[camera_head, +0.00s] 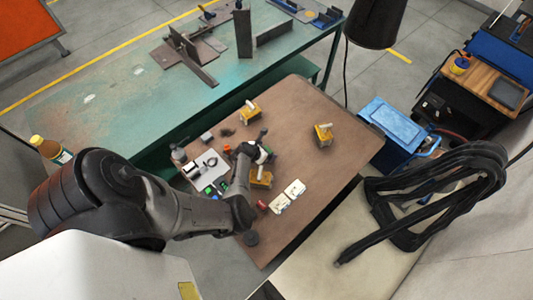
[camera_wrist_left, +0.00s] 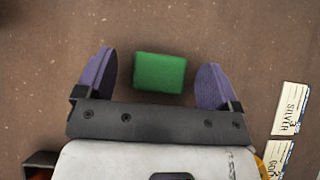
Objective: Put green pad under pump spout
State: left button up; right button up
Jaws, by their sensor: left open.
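The green pad (camera_wrist_left: 160,73) is a small rectangular block lying on the brown surface in the left wrist view. My left gripper (camera_wrist_left: 154,80) is open, with one purple-grey finger on each side of the pad and a visible gap to each. In the head view my left gripper (camera_head: 262,152) is low over the brown table, and I cannot make out the pad there. Three yellow devices with pale upright parts stand on the table: one at the back (camera_head: 250,111), one at the right (camera_head: 323,135), one beside my gripper (camera_head: 260,179). I cannot tell which has the pump spout.
White cards marked SILVER (camera_wrist_left: 289,108) and GOLD (camera_wrist_left: 280,156) lie right of the gripper. A pale tray (camera_head: 207,170) with small items is at the table's left. The brown table (camera_head: 330,175) is clear toward the right. A green workbench (camera_head: 130,95) stands behind.

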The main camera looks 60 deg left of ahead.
pick_arm(q)
jog(key=c, duration=1.1)
jog(key=shift+r, duration=0.15)
